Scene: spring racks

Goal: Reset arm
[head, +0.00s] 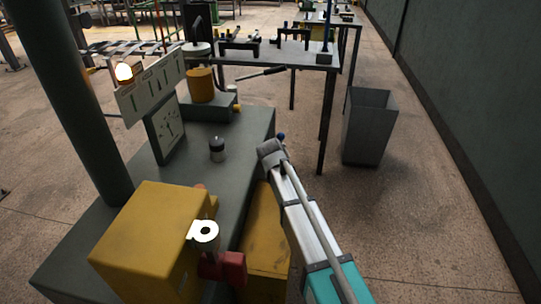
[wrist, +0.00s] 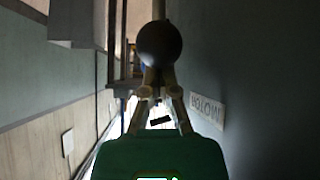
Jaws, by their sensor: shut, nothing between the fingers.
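In the wrist view the green body of my gripper has two pale fingers (wrist: 158,82) that come together at the tips, shut and empty. A dark round ball (wrist: 160,43) on an upright rod stands just beyond the fingertips and partly hides what lies behind; I cannot tell whether they touch. My gripper's fingers cannot be made out there.
A grey bench (head: 250,135) carries a yellow box (head: 145,235), a small dark-topped cylinder (head: 217,150) and a white panel (head: 150,88). A red block (head: 225,268) sits beside the yellow box. A grey bin (head: 368,128) stands right of a table (head: 285,55). Floor to the right is clear.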

